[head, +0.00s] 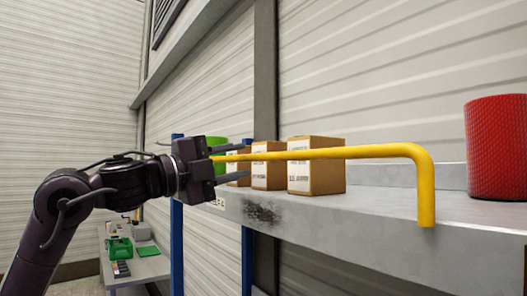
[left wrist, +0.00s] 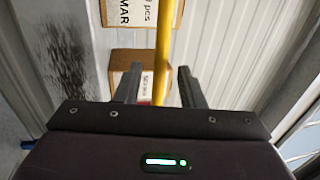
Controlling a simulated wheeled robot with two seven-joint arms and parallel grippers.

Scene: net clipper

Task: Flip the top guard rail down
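The top guard rail (head: 350,152) is a yellow bar in the head view. It runs level along the shelf's front, above the shelf top, and bends down at its right end to the shelf edge. My left gripper (head: 243,162) is at the rail's left part, with one finger above the bar and one below. In the left wrist view the rail (left wrist: 163,45) passes between the two spread fingers of my left gripper (left wrist: 160,82), with gaps on both sides. The rail's left end is hidden behind the gripper. My right gripper is in neither view.
Several cardboard boxes (head: 316,180) stand on the grey shelf (head: 380,215) behind the rail. A red roll (head: 496,147) stands at the right and a green one (head: 217,145) behind my gripper. A low table (head: 146,266) with green items is at lower left.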

